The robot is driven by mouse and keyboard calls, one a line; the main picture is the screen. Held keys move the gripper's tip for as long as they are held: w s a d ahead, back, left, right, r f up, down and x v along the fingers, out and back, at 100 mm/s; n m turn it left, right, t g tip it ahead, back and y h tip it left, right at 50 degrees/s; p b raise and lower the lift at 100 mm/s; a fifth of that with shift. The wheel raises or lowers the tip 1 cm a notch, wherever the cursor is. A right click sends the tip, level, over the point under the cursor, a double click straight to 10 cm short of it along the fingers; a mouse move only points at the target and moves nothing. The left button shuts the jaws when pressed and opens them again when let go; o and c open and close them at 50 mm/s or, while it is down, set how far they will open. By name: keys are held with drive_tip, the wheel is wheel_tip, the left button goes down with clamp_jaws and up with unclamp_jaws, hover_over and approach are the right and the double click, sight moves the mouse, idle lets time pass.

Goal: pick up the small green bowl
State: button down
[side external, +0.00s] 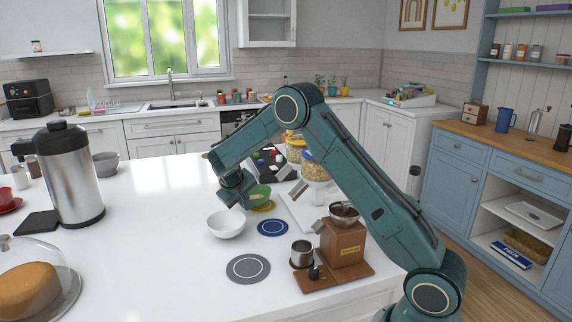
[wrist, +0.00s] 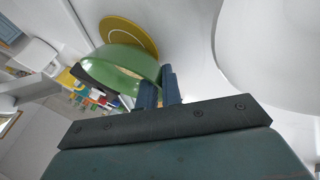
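The small green bowl (side external: 262,190) is at the yellow coaster (side external: 268,208), left of the arm's upright link in the side view. It looks tilted, with something tan showing at its opening. In the wrist view the green bowl (wrist: 125,58) lies just beyond my fingertips, in front of the yellow coaster (wrist: 128,30). My gripper (side external: 243,200) is at the bowl's left side. In the wrist view my gripper's two fingers (wrist: 160,88) are close together, with the bowl's wall between them. Whether the bowl touches the coaster is unclear.
A white bowl (side external: 226,224) stands close at left, with a blue coaster (side external: 272,228) beside it. A grey coaster (side external: 248,268) and a wooden coffee grinder (side external: 342,244) with a metal cup (side external: 302,252) are nearer. Jars (side external: 296,150) stand behind.

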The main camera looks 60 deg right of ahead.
drive_tip(key=shift+r, duration=0.1)
idle(0.3)
wheel_tip(320, 180, up, 20)
idle(0.7)
drive_tip(key=shift+s+d, duration=0.1)
drive_tip(key=shift+d, duration=0.05)
idle(0.6)
drive_tip(key=s+n+t+y, duration=0.4)
drive_tip(key=s+n, duration=0.4)
drive_tip(key=s, duration=0.1)
drive_tip(key=s+a+n+t+y, duration=0.1)
drive_tip(key=s+a+n+y, duration=0.1)
drive_tip(key=s+a+n, duration=0.2)
drive_tip(key=s+a, duration=0.2)
drive_tip(key=a, duration=0.1)
drive_tip(key=shift+s, duration=0.3)
drive_tip(key=shift+a, duration=0.1)
